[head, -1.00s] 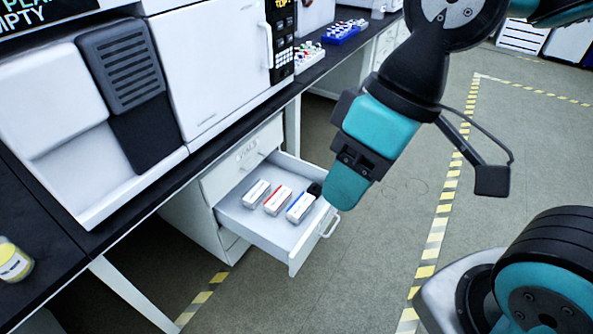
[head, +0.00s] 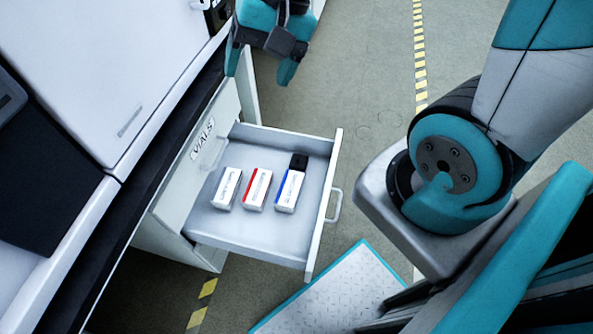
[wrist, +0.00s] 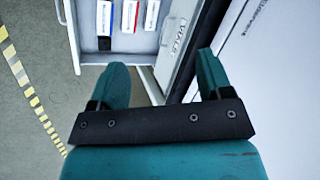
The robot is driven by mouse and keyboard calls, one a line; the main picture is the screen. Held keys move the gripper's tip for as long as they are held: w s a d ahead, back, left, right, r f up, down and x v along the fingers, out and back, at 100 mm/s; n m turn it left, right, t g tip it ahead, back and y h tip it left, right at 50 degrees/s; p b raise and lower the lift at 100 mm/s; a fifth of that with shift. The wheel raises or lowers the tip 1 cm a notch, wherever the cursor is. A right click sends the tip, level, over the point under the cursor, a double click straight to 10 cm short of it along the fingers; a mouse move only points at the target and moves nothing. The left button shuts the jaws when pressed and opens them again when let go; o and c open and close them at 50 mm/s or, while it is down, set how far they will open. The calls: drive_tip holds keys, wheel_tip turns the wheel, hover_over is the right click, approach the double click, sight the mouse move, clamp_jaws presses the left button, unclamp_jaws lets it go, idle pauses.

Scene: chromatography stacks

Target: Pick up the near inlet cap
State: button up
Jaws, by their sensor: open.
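I cannot make out an inlet cap in these views. My gripper (head: 260,62) is at the top of the head view, above and beyond the far side of an open drawer (head: 262,232). Its two teal fingers are apart with nothing between them, as the wrist view (wrist: 163,66) also shows. In the drawer lie three white boxes: one with grey marking (head: 227,188), one with a red stripe (head: 256,189) and one with a blue stripe (head: 289,190). A small black object (head: 299,161) sits against the far end of the blue-striped box.
The drawer, labelled VIALS (head: 204,138), sticks out below the dark bench edge (head: 150,190), with a handle (head: 335,205) on its front. A large white instrument (head: 95,60) stands on the bench at left. Open floor (head: 360,80) lies to the right of the drawer.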

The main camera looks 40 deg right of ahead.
drive_tip(key=w+d+f+m+b, duration=0.2)
drive_tip(key=d+f+m+b, duration=0.15)
drive_tip(key=f, duration=0.35)
drive_tip(key=w+d+f+m+t+b, duration=0.1)
drive_tip(key=w+d+f+m+b, duration=0.3)
drive_tip(key=f, duration=0.4)
drive_tip(key=w+d+f+m+b, duration=0.1)
drive_tip(key=d+f+m+b, duration=0.15)
drive_tip(key=f+m, duration=0.4)
drive_tip(key=m+t+h+b, duration=0.1)
drive_tip(key=m+h+b, duration=0.1)
drive_tip(key=m+b, duration=0.55)
approach(299, 157)
drive_tip(key=shift+m, duration=0.95)
drive_tip(key=b+x, duration=0.3)
drive_tip(key=x, duration=0.4)
drive_tip(key=shift+w+r, duration=0.1)
drive_tip(key=shift+w, duration=0.05)
drive_tip(key=b+x, duration=0.3)
drive_tip(key=x, duration=0.3)
drive_tip(key=shift+d, duration=0.1)
drive_tip(key=shift+r, duration=0.1)
drive_tip(key=c, duration=0.7)
drive_tip(key=shift+r, duration=0.1)
